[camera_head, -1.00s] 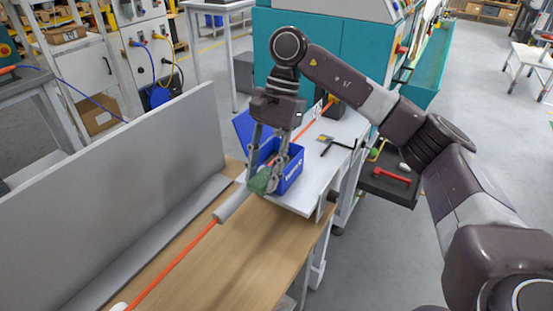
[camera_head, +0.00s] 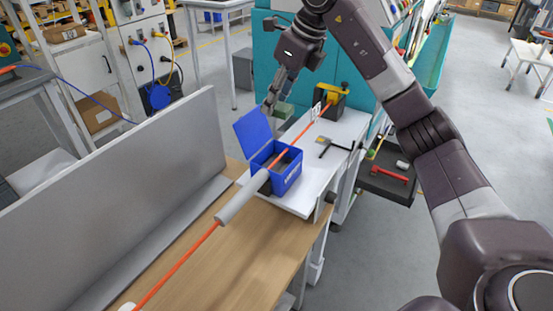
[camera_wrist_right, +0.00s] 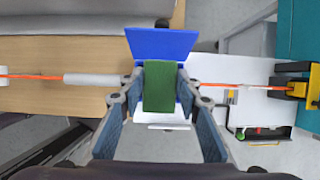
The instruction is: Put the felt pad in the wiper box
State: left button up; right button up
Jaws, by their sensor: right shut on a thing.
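The wiper box (camera_head: 288,178) is a blue box on the white worktop, with its lid (camera_head: 253,132) tilted open. It also shows in the right wrist view, with its lid (camera_wrist_right: 162,42) behind the pad. The felt pad is a green block (camera_wrist_right: 160,88) between the fingers of my right gripper (camera_wrist_right: 158,90). In the head view the right gripper (camera_head: 276,98) is above and behind the open box, with the green pad (camera_head: 284,110) partly hidden by a finger. The pad hides much of the box interior in the wrist view. My left gripper is in neither view.
An orange cable (camera_head: 178,264) with a grey sleeve (camera_head: 242,197) runs along the wooden bench, past the box to a yellow-and-black device (camera_head: 331,95). A black tool (camera_head: 334,147) lies on the white worktop (camera_head: 318,170). A grey panel (camera_head: 110,185) stands at left.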

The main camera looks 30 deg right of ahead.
jog(key=p, duration=0.2)
send_over(272, 165)
jog(key=s, duration=0.1)
jog(key=f, duration=0.9)
jog(key=d+f, duration=0.1)
jog(key=f, duration=0.3)
jog(key=shift+s+f, duration=0.1)
jog(key=shift+f, duration=0.1)
notch_tip(272, 165, down, 3)
jog(key=shift+a+f+p, duration=0.1)
jog(key=shift+p, duration=0.35)
jog(key=shift+f, duration=0.25)
jog(key=shift+f, duration=0.2)
jog(key=o, duration=0.6)
